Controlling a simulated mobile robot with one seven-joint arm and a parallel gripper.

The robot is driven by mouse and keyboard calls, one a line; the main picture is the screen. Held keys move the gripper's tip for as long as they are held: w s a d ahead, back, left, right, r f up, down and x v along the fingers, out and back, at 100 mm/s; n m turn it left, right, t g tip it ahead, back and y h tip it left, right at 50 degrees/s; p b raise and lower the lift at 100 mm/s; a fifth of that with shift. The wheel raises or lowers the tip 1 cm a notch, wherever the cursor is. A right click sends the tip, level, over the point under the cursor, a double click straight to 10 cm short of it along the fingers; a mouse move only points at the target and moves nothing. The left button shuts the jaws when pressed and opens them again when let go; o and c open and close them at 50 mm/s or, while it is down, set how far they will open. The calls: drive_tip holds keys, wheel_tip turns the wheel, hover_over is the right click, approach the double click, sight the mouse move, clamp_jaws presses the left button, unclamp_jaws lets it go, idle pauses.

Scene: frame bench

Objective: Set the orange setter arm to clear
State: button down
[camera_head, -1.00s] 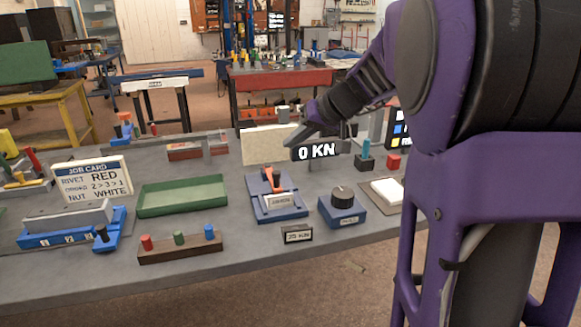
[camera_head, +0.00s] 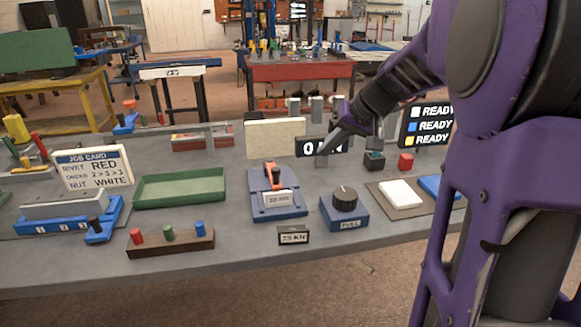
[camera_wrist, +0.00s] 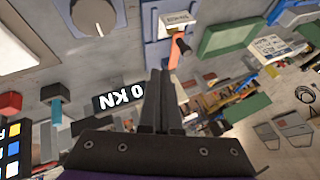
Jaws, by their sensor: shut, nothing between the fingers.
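The orange setter arm (camera_head: 268,175) stands on a blue base unit (camera_head: 280,211) in the middle of the bench, with a dark knob on it and a small white label plate in front. The label's wording is too small to read surely. In the wrist view the orange arm (camera_wrist: 177,52) lies just beyond my fingertips, to their right. My gripper (camera_head: 322,158) is above the bench, behind and right of the blue unit, in front of the force display. Its fingers (camera_wrist: 160,73) are together and empty, apart from the orange arm.
A green tray (camera_head: 180,190) is to the left. The force display (camera_head: 308,148) is partly hidden by my gripper. A READY screen (camera_head: 427,126) stands at the right.

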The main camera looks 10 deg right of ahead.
drive_tip(key=x, duration=0.3)
drive_tip(key=a+x, duration=0.1)
drive_tip(key=x, duration=0.3)
drive_tip(key=a+r+b+x, duration=0.1)
drive_tip(key=x, duration=0.3)
drive_tip(key=shift+w+a+f, duration=0.1)
drive_tip(key=shift+a, duration=0.25)
drive_tip(key=shift+w+a, duration=0.15)
drive_tip(key=shift+a, duration=0.25)
drive_tip(key=shift+a, duration=0.15)
